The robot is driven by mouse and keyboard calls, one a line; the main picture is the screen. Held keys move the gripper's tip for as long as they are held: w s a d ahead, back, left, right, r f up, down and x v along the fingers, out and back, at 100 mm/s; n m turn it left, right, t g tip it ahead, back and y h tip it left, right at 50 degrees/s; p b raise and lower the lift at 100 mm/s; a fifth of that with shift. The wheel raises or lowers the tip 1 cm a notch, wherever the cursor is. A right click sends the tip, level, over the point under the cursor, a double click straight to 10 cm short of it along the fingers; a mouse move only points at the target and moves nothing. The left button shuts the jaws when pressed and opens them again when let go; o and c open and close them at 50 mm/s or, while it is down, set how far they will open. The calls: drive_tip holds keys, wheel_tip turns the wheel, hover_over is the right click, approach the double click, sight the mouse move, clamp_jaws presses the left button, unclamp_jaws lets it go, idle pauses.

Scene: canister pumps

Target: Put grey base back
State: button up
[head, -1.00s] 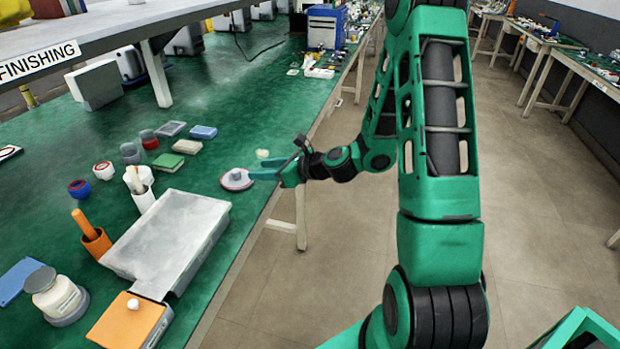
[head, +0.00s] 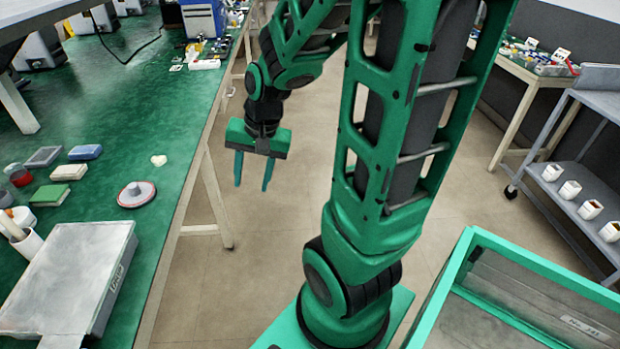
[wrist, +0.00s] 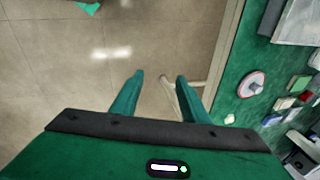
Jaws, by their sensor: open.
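A round disc (head: 137,194) with a pale top, a red rim and a small grey knob lies flat on the green bench. It also shows at right in the wrist view (wrist: 251,84). I cannot tell whether this disc is the grey base. My gripper (head: 253,187) is open and empty. It hangs over the floor to the right of the bench edge, apart from the disc. Its two fingers (wrist: 160,76) have only floor and a bench leg between and beyond them in the wrist view.
A large grey case (head: 75,265) lies at the bench front left. Grey, blue and green blocks (head: 70,172) and a white piece (head: 158,160) lie near the disc. Open floor lies right of the bench. A grey cart (head: 590,165) with several white cups stands at right.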

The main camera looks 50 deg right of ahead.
drive_tip(key=s+d+r+n+g, duration=0.1)
drive_tip(key=s+r+n, duration=0.1)
drive_tip(key=s, duration=0.6)
drive_tip(key=s+d+r+n+g+h, duration=0.1)
drive_tip(key=s+d+r+n, duration=0.1)
drive_tip(key=s+r, duration=0.2)
drive_tip(key=s, duration=0.3)
drive_tip(key=shift+s+d+g, duration=0.25)
drive_tip(key=shift+s+g, duration=0.15)
